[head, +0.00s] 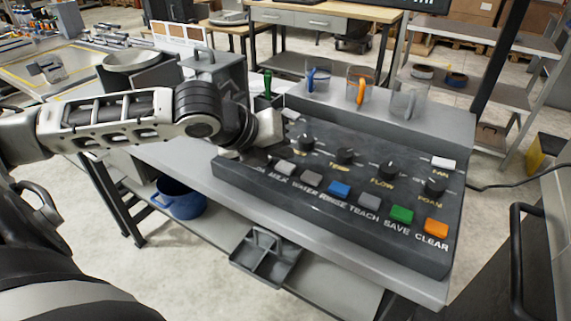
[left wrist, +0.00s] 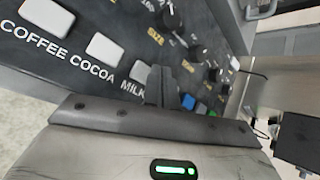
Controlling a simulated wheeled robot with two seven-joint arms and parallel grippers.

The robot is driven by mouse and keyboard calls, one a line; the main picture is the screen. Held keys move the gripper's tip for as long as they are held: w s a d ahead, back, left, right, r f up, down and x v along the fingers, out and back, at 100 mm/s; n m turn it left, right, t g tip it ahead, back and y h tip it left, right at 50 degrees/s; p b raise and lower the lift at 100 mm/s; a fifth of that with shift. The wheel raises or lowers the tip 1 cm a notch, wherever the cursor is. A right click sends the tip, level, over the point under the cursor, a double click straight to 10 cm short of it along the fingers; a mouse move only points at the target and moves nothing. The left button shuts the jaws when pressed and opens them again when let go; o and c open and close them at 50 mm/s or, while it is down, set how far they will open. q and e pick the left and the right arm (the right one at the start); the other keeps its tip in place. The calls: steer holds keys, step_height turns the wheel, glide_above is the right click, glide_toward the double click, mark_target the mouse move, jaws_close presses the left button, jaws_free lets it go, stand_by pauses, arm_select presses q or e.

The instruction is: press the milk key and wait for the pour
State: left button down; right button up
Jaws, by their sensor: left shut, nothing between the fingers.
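The dark control panel (head: 330,215) carries a row of labelled keys. The milk key (head: 285,168) is pale and sits above its MILK label; it also shows in the left wrist view (left wrist: 140,70). My left gripper (left wrist: 168,84) is shut and empty, its dark fingers just right of the milk key in that view. In the head view the hand (head: 262,135) is low over the panel's left part, hiding the coffee and cocoa keys. I cannot tell whether the fingertips touch the panel. No pour is visible. My right gripper is out of view.
Clear jugs with a blue handle (head: 312,78), an orange handle (head: 361,92) and a pale handle (head: 409,103) stand behind the panel. Several dark knobs, such as the flow knob (head: 387,169), rise from it. A blue pot (head: 180,200) and grey divided tray (head: 265,258) sit below.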

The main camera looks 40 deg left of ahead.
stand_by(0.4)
arm_select(q)
steer(key=shift+f, duration=0.4)
steer(key=shift+f, duration=0.5)
stand_by(0.7)
steer(key=shift+r, duration=0.1)
steer(key=shift+r+p, duration=0.8)
steer(key=shift+p, duration=0.45)
